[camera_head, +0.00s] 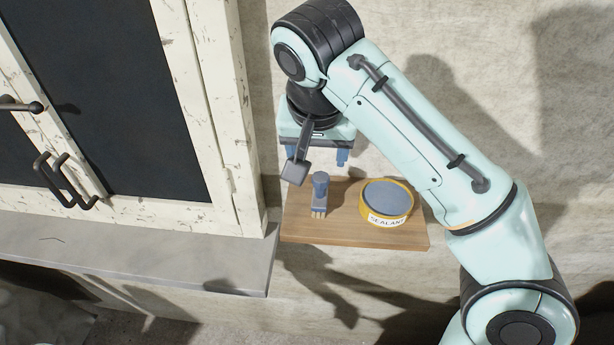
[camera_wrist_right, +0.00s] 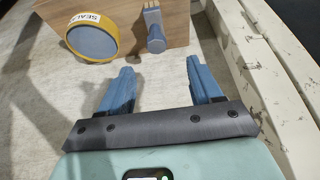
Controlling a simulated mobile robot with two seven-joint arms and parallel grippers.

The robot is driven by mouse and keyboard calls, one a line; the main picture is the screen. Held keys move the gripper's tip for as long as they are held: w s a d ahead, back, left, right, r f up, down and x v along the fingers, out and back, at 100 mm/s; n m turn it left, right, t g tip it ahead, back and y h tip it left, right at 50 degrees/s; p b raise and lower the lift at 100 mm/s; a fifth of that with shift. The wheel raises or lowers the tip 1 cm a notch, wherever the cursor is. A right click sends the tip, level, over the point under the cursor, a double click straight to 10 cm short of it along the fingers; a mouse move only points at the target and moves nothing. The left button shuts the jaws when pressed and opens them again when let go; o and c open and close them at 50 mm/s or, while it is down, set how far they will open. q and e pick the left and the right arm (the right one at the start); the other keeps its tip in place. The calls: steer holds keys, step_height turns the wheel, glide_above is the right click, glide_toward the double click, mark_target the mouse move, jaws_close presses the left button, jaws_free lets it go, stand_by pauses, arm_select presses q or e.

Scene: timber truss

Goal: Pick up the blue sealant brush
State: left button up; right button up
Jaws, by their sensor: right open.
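The blue sealant brush (camera_head: 319,191) stands on a wooden shelf board (camera_head: 350,236), with its blue handle up and its pale bristles down. It also shows in the right wrist view (camera_wrist_right: 156,38), ahead of the fingers. My right gripper (camera_head: 316,157) is above and behind the brush in the head view, apart from it. In the right wrist view its two blue fingers (camera_wrist_right: 162,82) are spread with nothing between them. My left gripper is in neither view.
A yellow sealant tin (camera_head: 387,203) stands on the board just right of the brush. A white-framed cabinet or window (camera_head: 215,120) with dark panels and handles stands to the left, above a grey ledge (camera_head: 240,262). A plaster wall is behind.

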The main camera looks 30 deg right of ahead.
mark_target(320, 180)
steer(key=x, duration=0.2)
steer(key=b+x, duration=0.1)
steer(key=x, duration=0.1)
steer(key=s+b+x, duration=0.1)
steer(key=x, duration=0.2)
steer(key=shift+s+d+f, duration=0.1)
steer(key=shift+s+f, duration=0.05)
steer(key=shift+f, duration=0.05)
steer(key=shift+w+d+f, duration=0.1)
steer(key=shift+w+f, duration=0.3)
steer(key=shift+f, duration=0.05)
steer(key=b+x, duration=0.1)
steer(key=x, duration=0.3)
steer(key=shift+w+d+f, duration=0.15)
steer(key=shift+d+f, duration=0.05)
steer(key=shift+f, duration=0.1)
steer(key=shift+w, duration=0.1)
steer(key=shift+c, duration=1.2)
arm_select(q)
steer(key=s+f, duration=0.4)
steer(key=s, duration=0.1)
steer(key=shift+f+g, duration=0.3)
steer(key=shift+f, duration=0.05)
arm_select(e)
steer(key=c, duration=0.8)
